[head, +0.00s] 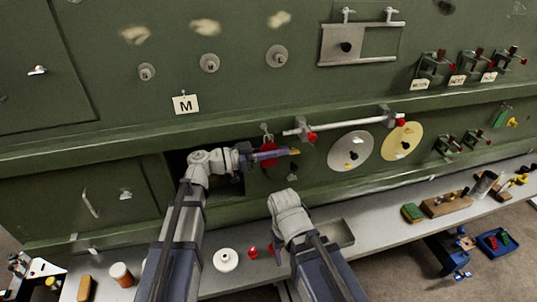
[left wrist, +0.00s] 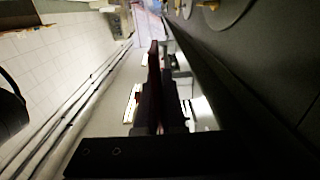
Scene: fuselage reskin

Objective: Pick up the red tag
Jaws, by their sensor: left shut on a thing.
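In the left wrist view the tag (left wrist: 153,75) is a thin dark red strip, seen edge-on between the dark fingers. My left gripper is shut on it. A small hook with a ring (head: 266,131) is on the wall just above the gripper.
A white bar with red ends (head: 345,125) sticks out along the wall right of the gripper. Two discs, one white (head: 350,150) and one yellow (head: 402,141), are on the panel. A grey bench (head: 370,203) below holds a green sponge (head: 412,212) and a white round piece (head: 226,260).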

